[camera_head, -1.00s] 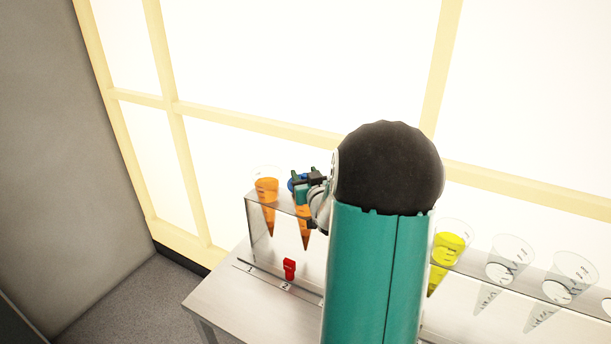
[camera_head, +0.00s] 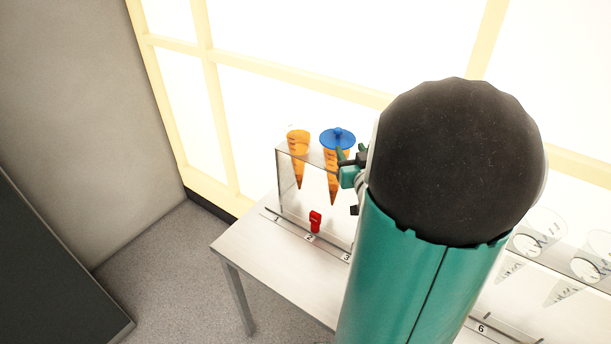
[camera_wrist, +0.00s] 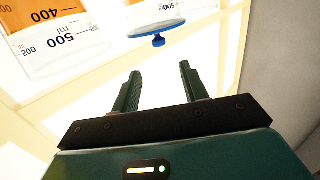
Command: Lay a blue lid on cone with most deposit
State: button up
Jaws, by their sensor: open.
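A blue lid (camera_head: 338,138) with a small knob lies about flat on the rim of the second orange-filled cone (camera_head: 333,180). In the wrist view, which looks upside down, the lid (camera_wrist: 157,28) and its knob show beyond the fingertips at that cone's mouth. The first cone (camera_head: 298,148), at the left end, also holds orange liquid and has no lid. My gripper (camera_head: 351,158) is just right of the lid; in the wrist view my gripper (camera_wrist: 160,72) has its two fingers spread, empty and apart from the knob. Deposit levels cannot be compared here.
The cones hang in a clear shelf (camera_head: 287,168) on a light table (camera_head: 262,258). A red marker (camera_head: 315,221) stands at number 2. Empty cones (camera_head: 540,232) are at right. My arm hides the middle cones. A bright window is behind.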

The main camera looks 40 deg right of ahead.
jog(key=w+a+r+n+g+y, duration=0.1)
jog(key=w+a+r+g, duration=0.1)
jog(key=a, duration=0.6)
jog(key=w+a+r+n+g+y, duration=0.1)
jog(key=a+g+y, duration=0.1)
jog(key=a, duration=0.6)
jog(key=s+a+n+g+y, duration=0.1)
jog(key=s+a+g+y, duration=0.1)
jog(key=s+a, duration=0.4)
jog(key=s+a+r+n+g+y, duration=0.1)
jog(key=s+a, duration=0.5)
jog(key=a, duration=0.7)
jog(key=n+g+y, duration=0.1)
jog(key=g+y, duration=0.1)
jog(key=shift+s+a+r+n+g, duration=0.15)
jog(key=shift+s+a+n+g, duration=0.15)
jog(key=shift+s+g, duration=0.1)
jog(key=shift+c, duration=0.8)
